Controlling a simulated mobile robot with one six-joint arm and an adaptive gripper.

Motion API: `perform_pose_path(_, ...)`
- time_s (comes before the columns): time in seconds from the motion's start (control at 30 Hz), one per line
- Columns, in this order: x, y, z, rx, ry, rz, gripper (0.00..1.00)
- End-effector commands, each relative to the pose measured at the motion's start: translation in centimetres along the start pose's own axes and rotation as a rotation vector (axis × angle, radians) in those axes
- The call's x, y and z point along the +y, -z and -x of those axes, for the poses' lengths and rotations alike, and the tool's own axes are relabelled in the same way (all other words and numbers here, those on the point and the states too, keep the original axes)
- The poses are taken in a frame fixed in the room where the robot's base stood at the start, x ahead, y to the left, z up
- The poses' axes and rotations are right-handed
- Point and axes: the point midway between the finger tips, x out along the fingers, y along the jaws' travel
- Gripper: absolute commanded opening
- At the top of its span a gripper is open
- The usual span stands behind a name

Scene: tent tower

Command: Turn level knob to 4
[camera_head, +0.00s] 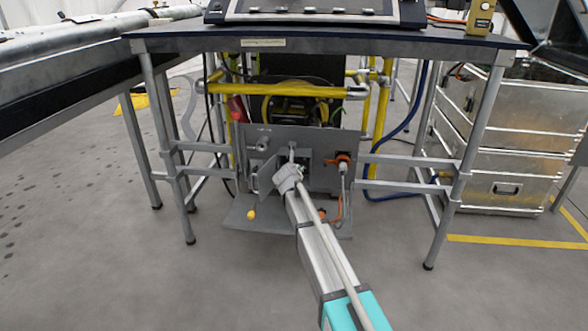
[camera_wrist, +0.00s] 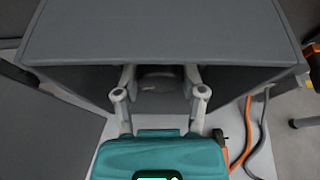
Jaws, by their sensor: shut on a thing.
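The grey control panel (camera_head: 318,178) stands under the table, in front of yellow pipes. In the head view my gripper (camera_head: 291,150) reaches the panel's middle and hides what lies behind it. In the wrist view its two fingers (camera_wrist: 160,88) reach into a dark recess under a grey hood (camera_wrist: 160,35), one on each side of a dark rounded knob (camera_wrist: 161,84). I take this for the level knob, and the gripper is shut on it. A small light mark shows on the knob, but I cannot read its setting or any numbers.
An orange-and-grey connector (camera_head: 343,163) with a cable sits right of my gripper; an orange hose (camera_wrist: 240,135) shows in the wrist view. A grey flap (camera_head: 262,171) stands out on the left. Table legs (camera_head: 163,150) flank the panel. The floor in front is clear.

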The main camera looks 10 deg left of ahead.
Motion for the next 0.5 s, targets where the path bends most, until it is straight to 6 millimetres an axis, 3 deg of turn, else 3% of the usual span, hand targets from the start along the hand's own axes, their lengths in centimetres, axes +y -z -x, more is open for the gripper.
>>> perform_pose_path(0.5,-0.13,0.27,-0.07,-0.009,-0.159,-0.394,0.06)
